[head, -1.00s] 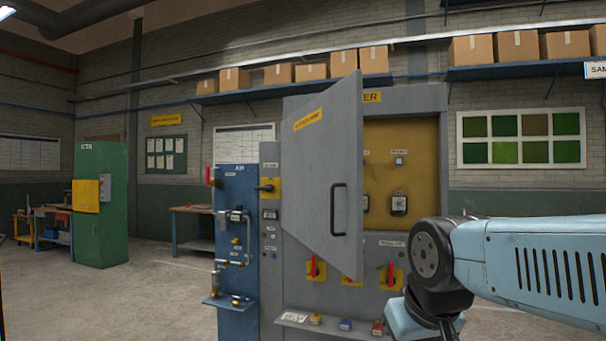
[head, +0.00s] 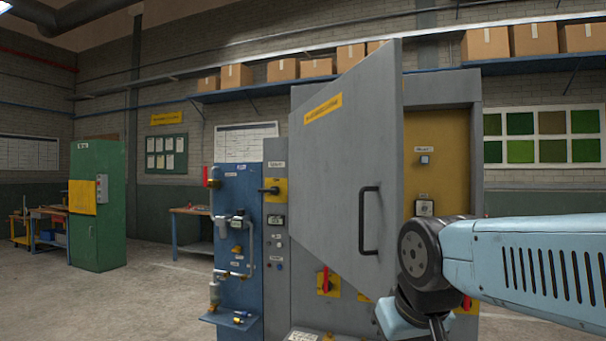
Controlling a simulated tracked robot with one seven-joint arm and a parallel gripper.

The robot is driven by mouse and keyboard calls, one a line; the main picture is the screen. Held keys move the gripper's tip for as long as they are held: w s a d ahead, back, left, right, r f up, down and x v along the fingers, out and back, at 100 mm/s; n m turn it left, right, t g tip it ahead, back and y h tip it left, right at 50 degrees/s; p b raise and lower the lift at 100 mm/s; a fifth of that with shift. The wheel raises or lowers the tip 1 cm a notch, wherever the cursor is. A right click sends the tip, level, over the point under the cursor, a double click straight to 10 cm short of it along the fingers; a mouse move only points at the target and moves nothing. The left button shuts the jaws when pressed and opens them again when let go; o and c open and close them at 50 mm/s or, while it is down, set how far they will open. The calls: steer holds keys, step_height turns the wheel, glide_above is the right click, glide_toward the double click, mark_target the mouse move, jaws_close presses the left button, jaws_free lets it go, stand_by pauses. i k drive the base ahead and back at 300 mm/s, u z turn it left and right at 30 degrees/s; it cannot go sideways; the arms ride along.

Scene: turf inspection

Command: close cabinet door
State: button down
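The grey cabinet (head: 473,172) stands ahead, right of the middle. Its grey door (head: 340,170) is hinged on the left and stands open toward me, showing part of the yellow interior (head: 440,140) on its right. A dark bar handle (head: 363,222) is on the door's right part, and a yellow label is near its top. My light blue arm reaches in from the right edge, in front of the cabinet's lower right. Its wrist hangs just right of and below the handle in the picture. My gripper's fingers are below the frame's edge and do not show.
A blue panel (head: 236,240) with valves and a small shelf adjoins the cabinet's left side. Red rotary switches on yellow plates sit below the door. A green cabinet (head: 97,205) and workbenches stand at the far left. Open floor (head: 150,300) lies at the left front.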

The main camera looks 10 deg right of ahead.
mark_target(346, 143)
steer(key=u, duration=0.05)
steer(key=i, duration=0.35)
steer(key=z, duration=0.1)
steer(key=k, duration=1.65)
steer(key=u, duration=0.55)
steer(key=i, duration=1.4)
steer(key=z, duration=0.45)
